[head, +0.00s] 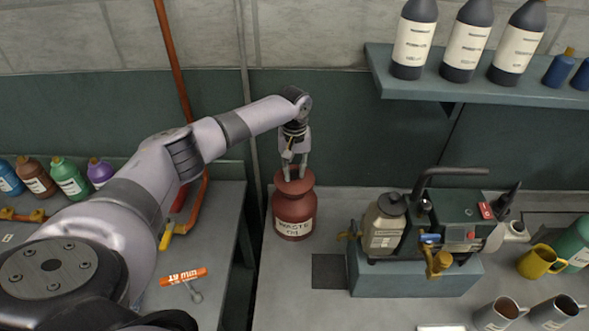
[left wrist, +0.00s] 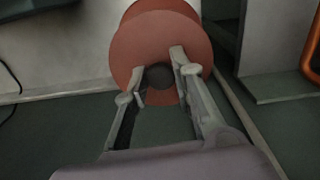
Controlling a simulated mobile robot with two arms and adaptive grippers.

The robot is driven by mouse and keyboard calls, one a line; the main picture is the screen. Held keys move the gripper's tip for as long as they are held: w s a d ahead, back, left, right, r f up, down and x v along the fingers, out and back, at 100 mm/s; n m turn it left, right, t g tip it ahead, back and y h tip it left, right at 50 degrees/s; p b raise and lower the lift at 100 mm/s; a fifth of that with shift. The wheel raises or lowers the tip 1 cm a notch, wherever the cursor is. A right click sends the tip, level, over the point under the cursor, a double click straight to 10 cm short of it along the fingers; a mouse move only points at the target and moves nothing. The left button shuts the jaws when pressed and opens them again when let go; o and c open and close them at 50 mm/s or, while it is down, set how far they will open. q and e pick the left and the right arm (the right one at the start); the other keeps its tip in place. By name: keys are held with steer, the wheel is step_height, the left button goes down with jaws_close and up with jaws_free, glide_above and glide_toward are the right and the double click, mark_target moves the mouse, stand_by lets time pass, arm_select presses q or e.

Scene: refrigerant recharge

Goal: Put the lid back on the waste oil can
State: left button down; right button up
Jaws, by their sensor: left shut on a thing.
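The waste oil can (head: 293,215) is a dark red can with a white label, upright on the right-hand bench against the wall. My left gripper (head: 294,171) points down over its top. It is shut on the lid (head: 305,184), a red disc at the can's mouth. In the left wrist view the lid (left wrist: 130,52) shows as a wide red disc with a dark round middle between the fingers of my left gripper (left wrist: 160,75). I cannot tell whether the lid is fully seated. My right gripper is not in view.
A blue-grey machine (head: 415,275) with a pale bottle (head: 383,228) stands right of the can. A shelf (head: 470,88) with dark bottles hangs above right. The left bench holds coloured bottles (head: 70,177) and an orange tube (head: 184,276). A gap separates the benches.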

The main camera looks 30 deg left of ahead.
arm_select(q)
steer(key=shift+f, duration=0.1)
stand_by(0.5)
steer(key=c, duration=1.3)
jaws_free()
steer(key=shift+o, duration=0.4)
steer(key=o, duration=0.4)
steer(key=shift+r, duration=3.55)
jaws_close()
